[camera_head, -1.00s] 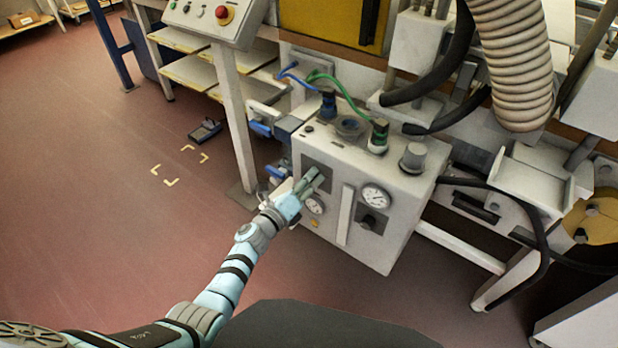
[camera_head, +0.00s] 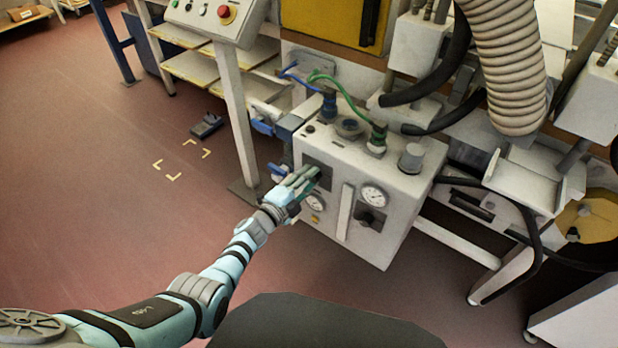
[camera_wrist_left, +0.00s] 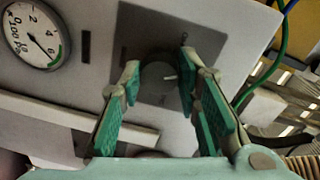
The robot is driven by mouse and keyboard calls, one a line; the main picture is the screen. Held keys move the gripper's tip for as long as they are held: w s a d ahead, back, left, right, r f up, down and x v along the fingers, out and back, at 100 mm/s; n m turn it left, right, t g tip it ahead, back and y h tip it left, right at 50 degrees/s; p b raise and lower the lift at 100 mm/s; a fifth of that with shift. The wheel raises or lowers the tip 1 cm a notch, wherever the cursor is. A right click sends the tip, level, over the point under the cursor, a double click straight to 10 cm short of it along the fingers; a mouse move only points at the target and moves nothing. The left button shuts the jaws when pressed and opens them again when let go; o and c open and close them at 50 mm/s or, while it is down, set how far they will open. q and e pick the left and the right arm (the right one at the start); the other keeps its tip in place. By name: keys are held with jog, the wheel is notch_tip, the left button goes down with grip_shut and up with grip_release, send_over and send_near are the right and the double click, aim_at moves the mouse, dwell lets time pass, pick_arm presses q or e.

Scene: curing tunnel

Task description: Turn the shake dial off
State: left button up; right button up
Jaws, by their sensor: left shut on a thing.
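My left gripper (camera_head: 306,180) is at the dark square panel on the left part of the front of a light grey control box (camera_head: 272,178). In the left wrist view its green-padded fingers (camera_wrist_left: 160,82) are on either side of a round dark grey dial (camera_wrist_left: 158,92) and shut on it. A short pale mark shows on the dial's right side. In the head view the fingers mostly hide this dial. I cannot read any label by it. My right gripper is not in view.
A second dark knob (camera_head: 368,217) and two pressure gauges, one at right (camera_head: 373,196) and one below my gripper (camera_head: 315,202), are on the box front. Green and blue hoses rise from its top. Open red floor lies at left.

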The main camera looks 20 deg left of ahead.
pick_arm(q)
jog(key=shift+f+n+h, duration=0.1)
jog(key=shift+n+h, duration=0.05)
jog(key=shift+n, duration=1.85)
jog(key=shift+f+n+h, duration=0.1)
jog(key=shift+n+h, duration=0.05)
jog(key=shift+n, duration=1.85)
jog(key=o, duration=1.2)
jog(key=v, duration=1.2)
jog(key=shift+r, duration=0.15)
